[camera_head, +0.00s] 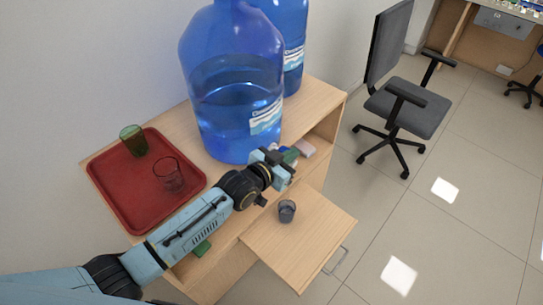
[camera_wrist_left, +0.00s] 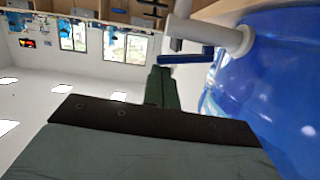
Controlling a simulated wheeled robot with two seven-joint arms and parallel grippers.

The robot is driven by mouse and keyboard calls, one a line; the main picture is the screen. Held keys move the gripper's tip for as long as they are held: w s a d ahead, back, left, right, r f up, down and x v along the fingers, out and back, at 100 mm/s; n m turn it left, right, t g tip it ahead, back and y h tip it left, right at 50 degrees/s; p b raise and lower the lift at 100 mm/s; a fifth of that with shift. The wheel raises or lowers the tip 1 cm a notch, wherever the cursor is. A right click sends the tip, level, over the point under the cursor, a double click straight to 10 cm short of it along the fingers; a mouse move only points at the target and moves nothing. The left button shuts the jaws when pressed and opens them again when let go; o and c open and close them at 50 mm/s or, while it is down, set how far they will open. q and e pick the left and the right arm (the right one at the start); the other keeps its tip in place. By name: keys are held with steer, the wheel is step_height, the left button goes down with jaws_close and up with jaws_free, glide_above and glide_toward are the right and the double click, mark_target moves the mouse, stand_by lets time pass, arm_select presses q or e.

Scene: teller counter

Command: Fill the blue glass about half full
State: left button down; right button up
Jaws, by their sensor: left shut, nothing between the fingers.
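The blue glass (camera_head: 286,211) stands upright on the pulled-out wooden board, below and in front of the large jug. Its fill level is too small to tell. The large blue jug (camera_head: 235,95) stands on the cabinet top with water in it. In the left wrist view the jug (camera_wrist_left: 275,90) fills the right side, and its white tap (camera_wrist_left: 215,38) with a blue lever (camera_wrist_left: 187,58) sticks out to the left. My left gripper (camera_head: 288,156) is shut and empty, beside the jug's lower front. In the wrist view its green fingers (camera_wrist_left: 161,86) are close to the lever; contact is unclear.
A red tray (camera_head: 130,200) on the cabinet's left holds a green glass (camera_head: 133,140) and a clear reddish glass (camera_head: 168,175). A second blue jug (camera_head: 290,40) stands behind. A grey office chair (camera_head: 405,100) is at right on open tiled floor.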

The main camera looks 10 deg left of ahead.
mark_target(289, 149)
arm_select(q)
steer(key=s+a+r+p, duration=0.3)
steer(key=s+a+r, duration=0.2)
steer(key=s, duration=0.3)
steer(key=shift+s+r, duration=0.15)
steer(key=shift+r, duration=0.05)
steer(key=shift+a, duration=0.1)
stand_by(1.6)
